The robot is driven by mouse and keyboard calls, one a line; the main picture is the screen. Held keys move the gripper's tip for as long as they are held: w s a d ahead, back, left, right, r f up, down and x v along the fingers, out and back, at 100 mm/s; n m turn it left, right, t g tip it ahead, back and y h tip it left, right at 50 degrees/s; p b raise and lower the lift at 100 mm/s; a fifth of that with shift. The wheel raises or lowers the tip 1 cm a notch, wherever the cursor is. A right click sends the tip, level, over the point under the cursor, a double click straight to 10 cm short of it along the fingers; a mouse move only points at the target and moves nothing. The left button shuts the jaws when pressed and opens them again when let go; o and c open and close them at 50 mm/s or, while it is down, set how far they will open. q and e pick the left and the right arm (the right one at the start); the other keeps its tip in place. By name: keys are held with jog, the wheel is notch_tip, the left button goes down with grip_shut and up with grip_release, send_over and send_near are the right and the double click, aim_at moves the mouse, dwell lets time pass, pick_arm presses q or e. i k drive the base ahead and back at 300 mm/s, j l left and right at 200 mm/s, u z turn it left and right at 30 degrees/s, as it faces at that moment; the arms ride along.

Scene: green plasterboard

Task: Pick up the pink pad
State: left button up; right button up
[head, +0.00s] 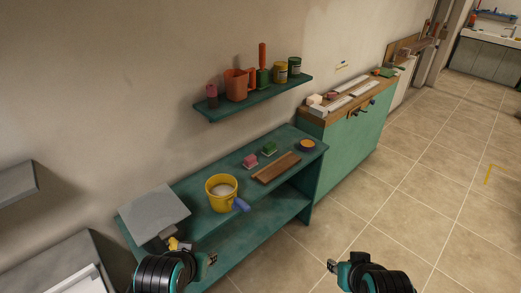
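The pink pad (250,161) is a small pink block with a pale underside, lying on the top of the teal workbench (195,203), towards the wall. My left gripper (211,260) is low in the picture, in front of the bench and well short of the pad. My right gripper (331,267) is over the tiled floor, to the right of the bench and far from the pad. Both fingertips are small here, and whether they are open or shut is unclear. I see nothing held in either.
A green pad (269,149), a brown board (276,168), a round tape-like roll (306,145), a yellow bucket (221,192) and a grey panel (153,213) are on the bench. A loaded wall shelf (252,98) overhangs behind. The floor (430,190) at right is clear.

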aim_at(250, 162)
jog(key=i+l+z, duration=0.1)
jog(key=i, duration=1.15)
jog(key=i+j, duration=0.35)
jog(key=i+z, duration=0.05)
